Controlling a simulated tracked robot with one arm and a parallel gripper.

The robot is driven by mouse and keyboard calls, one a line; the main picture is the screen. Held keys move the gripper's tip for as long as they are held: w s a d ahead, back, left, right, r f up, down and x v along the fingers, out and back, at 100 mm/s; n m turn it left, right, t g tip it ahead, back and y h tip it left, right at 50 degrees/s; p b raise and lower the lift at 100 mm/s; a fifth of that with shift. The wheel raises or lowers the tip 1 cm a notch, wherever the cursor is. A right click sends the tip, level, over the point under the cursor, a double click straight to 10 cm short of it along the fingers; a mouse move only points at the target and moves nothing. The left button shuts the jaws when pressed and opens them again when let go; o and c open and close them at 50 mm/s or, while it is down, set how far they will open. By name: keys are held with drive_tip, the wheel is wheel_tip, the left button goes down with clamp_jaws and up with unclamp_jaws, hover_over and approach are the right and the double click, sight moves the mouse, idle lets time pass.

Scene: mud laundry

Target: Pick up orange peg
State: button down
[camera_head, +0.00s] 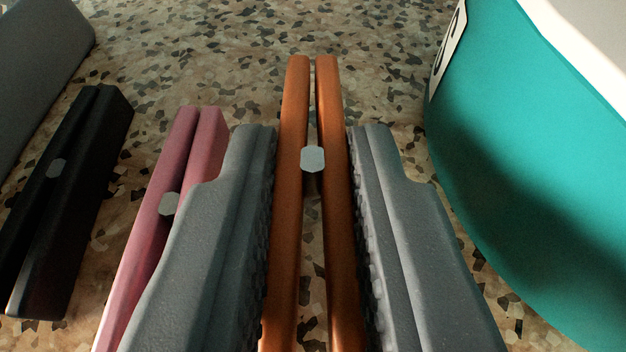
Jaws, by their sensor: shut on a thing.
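The orange peg (294,130) is a clothes-peg shape with two long orange halves and a grey metal clip across them. It stands in the middle of the camera view, pointing away from me. My gripper (311,150) has its two grey ridged fingers on either side of the peg, pressed against its outer sides. The gripper is shut on the peg. The near ends of the peg run out of the bottom of the view. I cannot tell whether the peg is clear of the speckled surface.
A pink peg (161,218) lies close beside my left finger. A black peg (70,200) lies farther left, with a grey block (38,65) behind it. A large teal rounded container (520,150) with a white label stands close on the right. The speckled surface (250,45) ahead is clear.

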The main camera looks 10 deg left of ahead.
wheel_tip(320, 180, up, 2)
drive_tip(key=shift+s, duration=0.15)
drive_tip(key=s+a, duration=0.1)
drive_tip(key=s, duration=0.6)
drive_tip(key=s+a+r, duration=0.1)
drive_tip(key=s+a, duration=0.1)
drive_tip(key=s, duration=0.6)
drive_tip(key=shift+s+a+p, duration=0.2)
drive_tip(key=shift+a+p, duration=0.05)
drive_tip(key=shift+p, duration=0.2)
